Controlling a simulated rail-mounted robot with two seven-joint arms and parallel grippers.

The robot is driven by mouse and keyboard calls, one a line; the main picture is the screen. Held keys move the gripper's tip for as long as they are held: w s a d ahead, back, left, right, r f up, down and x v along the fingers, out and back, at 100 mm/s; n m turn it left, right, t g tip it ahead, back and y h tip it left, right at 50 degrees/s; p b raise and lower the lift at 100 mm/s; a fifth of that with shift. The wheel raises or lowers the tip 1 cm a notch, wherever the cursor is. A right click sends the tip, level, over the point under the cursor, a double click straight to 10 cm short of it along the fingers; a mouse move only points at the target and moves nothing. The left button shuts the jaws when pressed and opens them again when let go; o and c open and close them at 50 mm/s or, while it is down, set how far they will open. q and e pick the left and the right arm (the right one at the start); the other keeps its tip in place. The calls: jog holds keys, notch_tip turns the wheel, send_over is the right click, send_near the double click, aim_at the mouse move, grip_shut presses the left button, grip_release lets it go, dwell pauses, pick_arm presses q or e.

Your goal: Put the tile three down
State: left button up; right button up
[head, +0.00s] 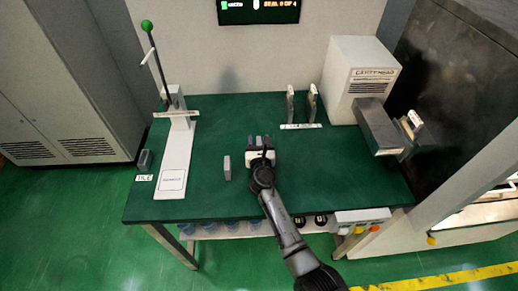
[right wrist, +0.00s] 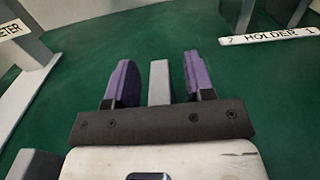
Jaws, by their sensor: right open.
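My right gripper (head: 259,142) is open over the middle of the green table. In the right wrist view its two purple-padded fingers (right wrist: 158,85) stand on either side of a grey upright tile (right wrist: 159,82), with gaps to both pads. A second light grey tile (head: 227,168) stands upright on the table just left of the gripper. A dark grey block (head: 145,160) sits by a small label at the table's left edge. I cannot read any number on the tiles. My left gripper is not in view.
A stand with a green-balled lever (head: 147,26) is at the left. Two upright holder posts (head: 301,103) stand behind a label at the back. A white cabinet (head: 360,75) and grey unit (head: 379,128) are at the right. The front right tabletop is clear.

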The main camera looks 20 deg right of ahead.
grip_shut()
dwell(0.4)
